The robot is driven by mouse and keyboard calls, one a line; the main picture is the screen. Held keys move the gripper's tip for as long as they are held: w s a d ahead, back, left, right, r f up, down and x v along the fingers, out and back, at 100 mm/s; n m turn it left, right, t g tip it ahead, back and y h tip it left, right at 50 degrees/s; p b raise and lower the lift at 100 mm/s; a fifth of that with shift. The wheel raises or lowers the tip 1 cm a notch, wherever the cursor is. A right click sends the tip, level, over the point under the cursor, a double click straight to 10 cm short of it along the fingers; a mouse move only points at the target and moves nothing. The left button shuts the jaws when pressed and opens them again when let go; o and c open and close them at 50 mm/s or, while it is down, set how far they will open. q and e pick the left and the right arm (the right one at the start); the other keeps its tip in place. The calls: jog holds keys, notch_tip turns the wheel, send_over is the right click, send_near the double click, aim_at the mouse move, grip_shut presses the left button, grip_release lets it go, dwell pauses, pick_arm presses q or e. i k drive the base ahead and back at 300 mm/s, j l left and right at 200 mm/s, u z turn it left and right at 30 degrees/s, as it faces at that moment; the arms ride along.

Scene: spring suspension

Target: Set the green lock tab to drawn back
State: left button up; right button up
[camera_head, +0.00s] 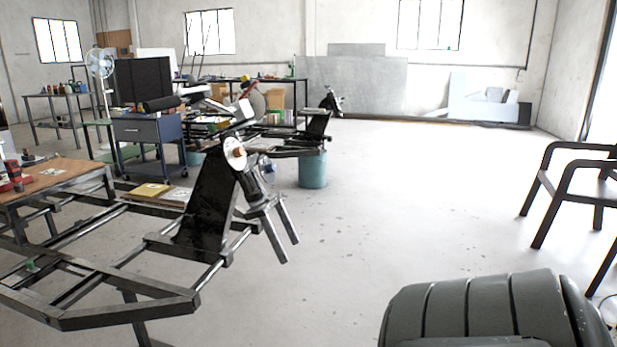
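A small green piece (31,265) sits on the dark metal frame (125,312) at the lower left; it may be the green lock tab, but it is too small to tell its position. A black upright plate (205,205) stands on the frame's right part. A white disc (235,152) with an orange-brown centre is at its top.
A wooden-topped table (62,178) stands at the left edge, with red items on it. A blue-grey cart (145,130) and a teal bin (313,172) stand behind. A dark chair (570,178) is at the right. A dark ribbed shape (490,308) fills the lower right. The middle floor is clear.

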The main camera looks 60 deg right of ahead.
aim_at(211, 127)
jog(key=z, duration=1.6)
jog(key=i+j, duration=0.2)
jog(key=i, duration=0.4)
jog(key=i+j, duration=0.15)
jog(key=i, duration=0.45)
jog(key=i+j, duration=0.2)
jog(key=i, duration=0.4)
